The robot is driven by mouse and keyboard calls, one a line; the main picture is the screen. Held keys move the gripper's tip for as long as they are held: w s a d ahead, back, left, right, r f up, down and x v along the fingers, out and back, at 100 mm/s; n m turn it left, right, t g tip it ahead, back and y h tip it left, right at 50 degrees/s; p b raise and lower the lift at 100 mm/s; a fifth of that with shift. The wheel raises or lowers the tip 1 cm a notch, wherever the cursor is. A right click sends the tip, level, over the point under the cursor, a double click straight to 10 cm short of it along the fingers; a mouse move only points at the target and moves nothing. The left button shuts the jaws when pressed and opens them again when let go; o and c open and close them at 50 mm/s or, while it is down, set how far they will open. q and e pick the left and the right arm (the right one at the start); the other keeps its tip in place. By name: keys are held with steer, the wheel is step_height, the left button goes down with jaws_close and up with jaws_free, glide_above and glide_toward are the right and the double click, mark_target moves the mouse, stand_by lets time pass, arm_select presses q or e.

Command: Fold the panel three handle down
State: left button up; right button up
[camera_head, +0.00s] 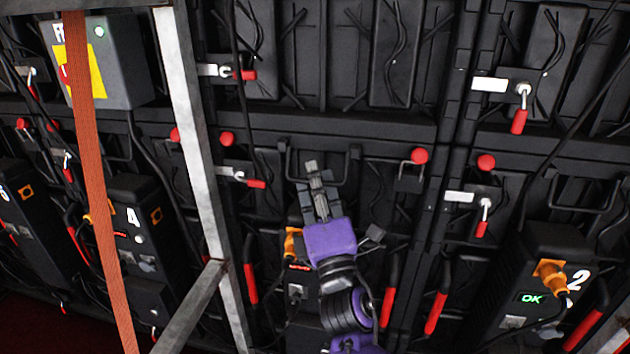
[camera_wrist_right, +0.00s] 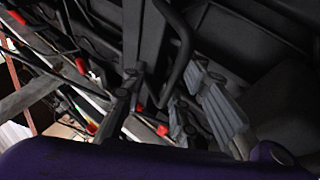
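Panel three's number is hidden behind my arm; I take it to be the middle panel, between those marked 4 (camera_head: 133,216) and 2 (camera_head: 577,280). Its black U-shaped bar handle (camera_head: 350,166) is near the top of the panel, partly behind my right gripper (camera_head: 312,168). In the right wrist view, a curved black bar (camera_wrist_right: 181,50) shows between the two separated grey fingers of this gripper (camera_wrist_right: 170,105). The fingers look open; I cannot tell whether they touch the bar. My left gripper is in neither view.
A grey metal strut (camera_head: 192,130) and an orange strap (camera_head: 95,190) stand in front on the left. Red-handled latches (camera_head: 520,118) and red knobs (camera_head: 419,156) stick out nearby. Loose black cables hang across the panels. A grey box (camera_head: 115,60) is at upper left.

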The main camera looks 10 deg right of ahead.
steer(key=v, duration=1.2)
